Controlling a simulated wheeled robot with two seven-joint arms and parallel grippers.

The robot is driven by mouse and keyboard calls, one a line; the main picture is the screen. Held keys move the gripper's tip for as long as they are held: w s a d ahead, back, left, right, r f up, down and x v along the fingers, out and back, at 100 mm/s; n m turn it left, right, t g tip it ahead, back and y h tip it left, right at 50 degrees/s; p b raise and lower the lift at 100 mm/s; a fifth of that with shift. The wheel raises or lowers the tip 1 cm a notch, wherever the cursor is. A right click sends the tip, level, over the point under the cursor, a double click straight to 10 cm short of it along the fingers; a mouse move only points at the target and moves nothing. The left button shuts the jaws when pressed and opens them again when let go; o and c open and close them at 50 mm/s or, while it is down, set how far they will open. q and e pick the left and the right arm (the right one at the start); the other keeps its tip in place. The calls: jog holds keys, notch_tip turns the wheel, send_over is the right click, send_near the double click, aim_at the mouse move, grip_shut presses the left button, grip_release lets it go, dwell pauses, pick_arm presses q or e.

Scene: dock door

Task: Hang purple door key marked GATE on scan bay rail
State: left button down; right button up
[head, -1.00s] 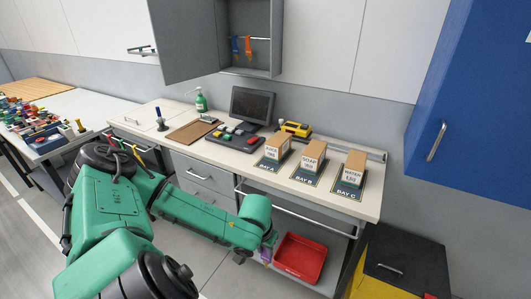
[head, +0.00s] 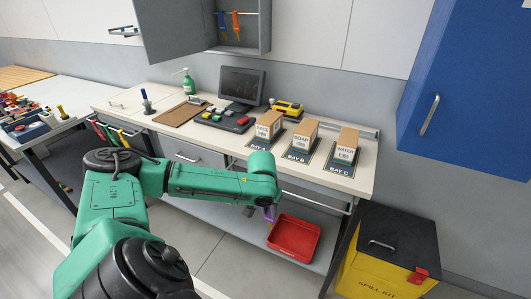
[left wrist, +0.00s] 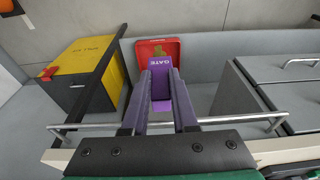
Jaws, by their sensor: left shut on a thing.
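The purple key (left wrist: 159,62) has GATE in white on its head in the left wrist view. My left gripper (left wrist: 162,88) is shut on it, the fingers either side of it. In the head view a small part of the key (head: 270,213) shows below my left gripper (head: 262,207), beside the bench front. The metal rail (left wrist: 232,121) runs across the left wrist view, passing at the fingers. I cannot tell whether the key touches the rail. In the head view my arm hides much of the rail (head: 335,205). My right gripper is not in view.
A red bin (head: 293,252) sits below the bench, near the key. A yellow spill kit box (head: 378,275) stands to the right. Boxes on bay mats (head: 340,172) stand on the bench top. Coloured keys (head: 236,25) hang in the open wall cabinet.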

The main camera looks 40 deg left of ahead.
pick_arm(q)
jog(key=w+a+f+b, duration=0.1)
jog(key=w+a+b, duration=0.2)
jog(key=w+b, duration=0.2)
jog(key=shift+w+f, duration=0.35)
jog(key=shift+w, duration=1.25)
jog(key=c, duration=0.6)
grip_release()
jog(key=b+v, duration=0.1)
jog(key=v, duration=1.3)
jog(key=shift+r, duration=0.3)
